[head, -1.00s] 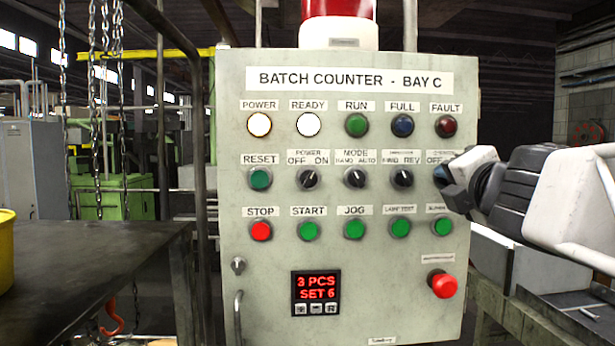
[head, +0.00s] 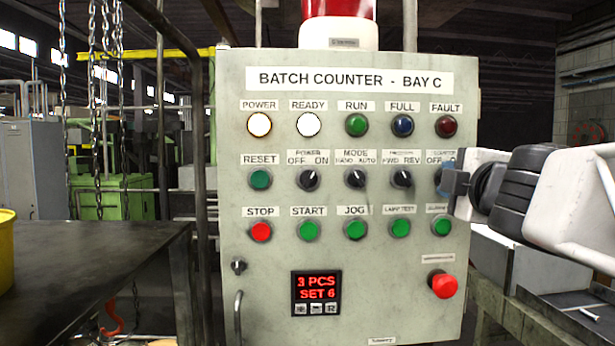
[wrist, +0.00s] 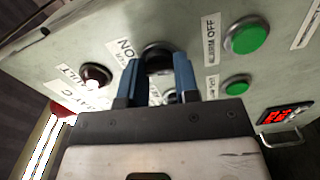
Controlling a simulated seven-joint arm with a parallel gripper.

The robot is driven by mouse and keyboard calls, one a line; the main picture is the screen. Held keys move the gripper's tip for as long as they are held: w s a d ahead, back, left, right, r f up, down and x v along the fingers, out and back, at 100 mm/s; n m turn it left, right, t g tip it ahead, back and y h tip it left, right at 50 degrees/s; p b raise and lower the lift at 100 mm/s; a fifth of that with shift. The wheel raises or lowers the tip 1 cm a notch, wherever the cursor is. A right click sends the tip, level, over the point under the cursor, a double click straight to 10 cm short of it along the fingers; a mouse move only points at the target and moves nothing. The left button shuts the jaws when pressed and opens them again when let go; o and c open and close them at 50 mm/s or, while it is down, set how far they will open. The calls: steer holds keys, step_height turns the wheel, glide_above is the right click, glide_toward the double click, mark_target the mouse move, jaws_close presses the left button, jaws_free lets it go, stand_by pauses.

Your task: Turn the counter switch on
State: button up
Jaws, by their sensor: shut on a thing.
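The counter switch (head: 438,176) is the dark rotary knob at the right end of the switch row on the grey panel. Its label, at least partly covered, shows "COUNTER" and "OFF" in the head view. My gripper (head: 452,183) reaches it from the right and covers most of the knob. In the wrist view the dark switch (wrist: 158,58) sits between the two blue fingers of my gripper (wrist: 157,82), which are shut on it. The "ON" label (wrist: 126,48) is beside it. The knob's exact angle is hidden.
Other rotary switches, such as the forward/reverse one (head: 402,178), sit to the left. A green alarm button (head: 441,228) is close below. A red mushroom button (head: 444,285) is lower right. The display (head: 317,292) reads 3 PCS, SET 6. POWER and READY lamps are white.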

steer(key=shift+m, duration=2.2)
steer(key=o, duration=0.9)
steer(key=shift+s, duration=0.2)
steer(key=shift+s, duration=3.75)
